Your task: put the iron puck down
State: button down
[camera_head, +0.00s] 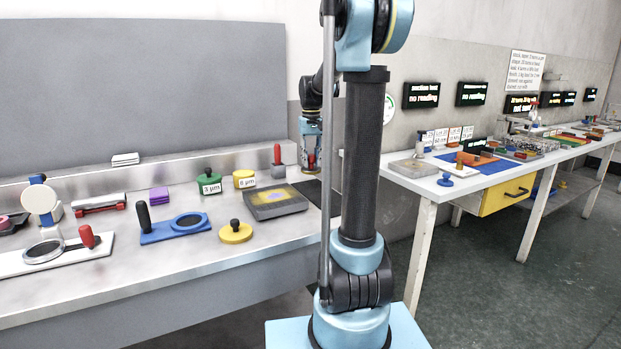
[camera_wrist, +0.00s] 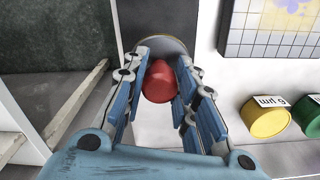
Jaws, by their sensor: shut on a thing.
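My gripper (camera_wrist: 160,78) is shut on the red knob of the iron puck (camera_wrist: 162,84). The puck's round grey disc shows partly beyond the knob, with the fingers on both sides. In the head view my gripper (camera_head: 311,165) points down over the right end of the left bench, near a dark mat (camera_head: 325,192). In the wrist view the dark strip (camera_wrist: 156,15) lies beyond the disc. I cannot tell whether the disc touches it. The puck is too small to make out clearly in the head view.
A grey plate with a yellow smear (camera_head: 275,200) lies left of the mat. Yellow (camera_head: 244,179) and green (camera_head: 209,182) pots stand behind it. A red-handled tool (camera_head: 277,156) stands near the back. The bench's right edge is close, with floor beyond.

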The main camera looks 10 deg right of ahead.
aim_at(312, 168)
jog(key=shift+s+d+f, duration=0.1)
jog(key=shift+d+f, duration=0.05)
jog(key=shift+f, duration=2.8)
jog(key=c, duration=1.3)
grip_release()
notch_tip(312, 168, up, 12)
jog(key=shift+r, duration=0.1)
